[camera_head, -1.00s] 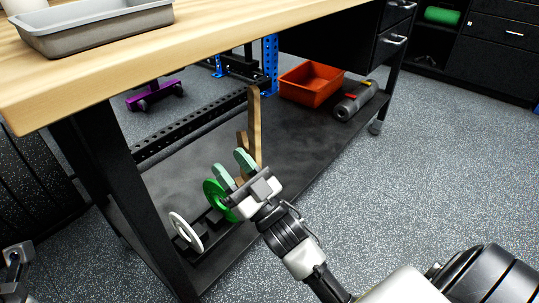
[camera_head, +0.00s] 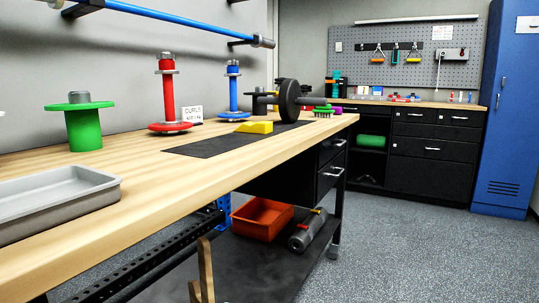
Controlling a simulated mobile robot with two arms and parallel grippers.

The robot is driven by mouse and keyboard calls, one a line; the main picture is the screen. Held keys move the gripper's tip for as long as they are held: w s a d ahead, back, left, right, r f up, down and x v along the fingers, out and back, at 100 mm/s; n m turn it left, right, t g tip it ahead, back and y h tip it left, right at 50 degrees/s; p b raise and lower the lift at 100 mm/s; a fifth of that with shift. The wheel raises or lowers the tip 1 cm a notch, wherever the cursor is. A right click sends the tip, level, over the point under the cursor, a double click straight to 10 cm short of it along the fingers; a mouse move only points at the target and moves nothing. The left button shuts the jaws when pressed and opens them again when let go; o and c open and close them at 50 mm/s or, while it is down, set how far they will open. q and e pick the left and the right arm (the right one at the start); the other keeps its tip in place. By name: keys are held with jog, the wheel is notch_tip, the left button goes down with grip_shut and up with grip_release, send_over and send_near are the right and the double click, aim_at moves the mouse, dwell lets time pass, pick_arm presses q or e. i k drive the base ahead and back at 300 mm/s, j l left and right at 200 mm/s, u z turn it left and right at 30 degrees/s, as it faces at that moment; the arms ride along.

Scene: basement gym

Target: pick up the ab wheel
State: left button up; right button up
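The ab wheel (camera_head: 289,101), a dark round wheel with short handles out to its sides, stands upright on the wooden workbench (camera_head: 150,195), toward its far right end. It is by the edge of a black mat (camera_head: 205,145), behind a yellow block (camera_head: 254,127). Neither of my grippers shows in this view.
A grey tray (camera_head: 60,205), a green spool (camera_head: 82,125), a red stand (camera_head: 169,95) and a blue stand (camera_head: 233,92) are on the bench. An orange bin (camera_head: 262,217) is on the lower shelf. Speckled floor (camera_head: 410,240) is clear on the right.

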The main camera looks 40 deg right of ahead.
aim_at(290, 101)
jog(key=z, duration=1.5)
